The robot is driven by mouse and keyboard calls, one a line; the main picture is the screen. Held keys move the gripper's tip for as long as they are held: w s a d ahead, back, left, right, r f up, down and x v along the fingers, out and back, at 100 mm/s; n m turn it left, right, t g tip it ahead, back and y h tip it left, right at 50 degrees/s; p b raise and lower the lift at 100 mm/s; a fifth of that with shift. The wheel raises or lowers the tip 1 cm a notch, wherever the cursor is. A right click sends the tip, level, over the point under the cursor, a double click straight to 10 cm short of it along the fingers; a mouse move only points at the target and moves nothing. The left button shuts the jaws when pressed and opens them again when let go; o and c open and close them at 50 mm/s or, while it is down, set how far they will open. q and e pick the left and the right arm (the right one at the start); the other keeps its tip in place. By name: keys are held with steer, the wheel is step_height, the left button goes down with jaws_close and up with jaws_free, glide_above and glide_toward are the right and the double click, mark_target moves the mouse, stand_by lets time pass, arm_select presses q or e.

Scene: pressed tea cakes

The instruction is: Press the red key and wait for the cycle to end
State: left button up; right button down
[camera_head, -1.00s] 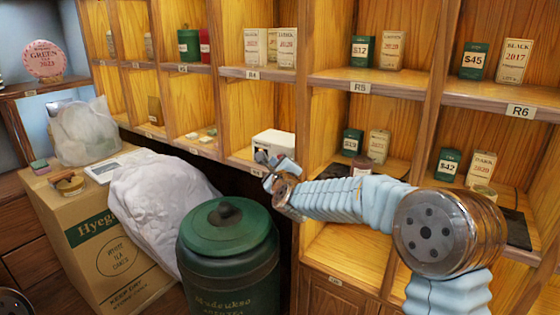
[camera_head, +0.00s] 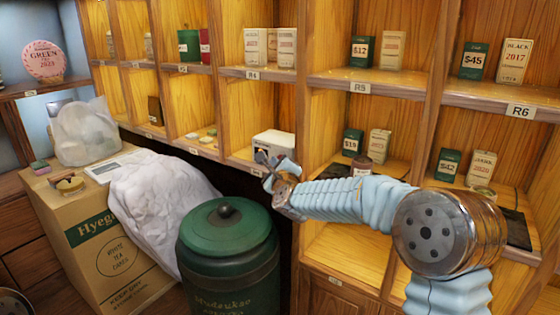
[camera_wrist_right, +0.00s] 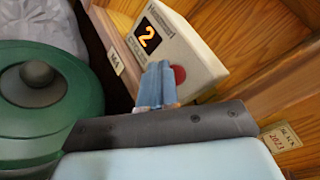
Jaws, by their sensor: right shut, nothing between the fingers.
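A white box-shaped device (camera_head: 273,143) stands on a lower shelf of the wooden rack. In the right wrist view the device (camera_wrist_right: 195,52) shows a dark display with an orange "2" (camera_wrist_right: 148,37) and a round red key (camera_wrist_right: 179,77). My right gripper (camera_head: 261,157) is at the front of the device, shut and empty. In the wrist view its blue fingertips (camera_wrist_right: 160,72) overlap the left edge of the red key; I cannot tell whether they touch or press it. The key cannot be made out in the head view.
A green lidded canister (camera_head: 228,260) stands below and left of my right forearm. A cardboard carton (camera_head: 95,245) with a white cloth (camera_head: 160,205) and a clear bag (camera_head: 84,132) is at left. Shelf dividers and tea boxes (camera_head: 352,143) flank the arm.

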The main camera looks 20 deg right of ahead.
stand_by(0.5)
steer(key=shift+w+d+b, duration=0.3)
steer(key=shift+d+b, duration=0.05)
steer(key=shift+b, duration=0.1)
steer(key=shift+s+a, duration=0.1)
steer(key=shift+s+a+b, duration=0.2)
steer(key=shift+a+b, duration=0.05)
steer(key=shift+b, duration=0.05)
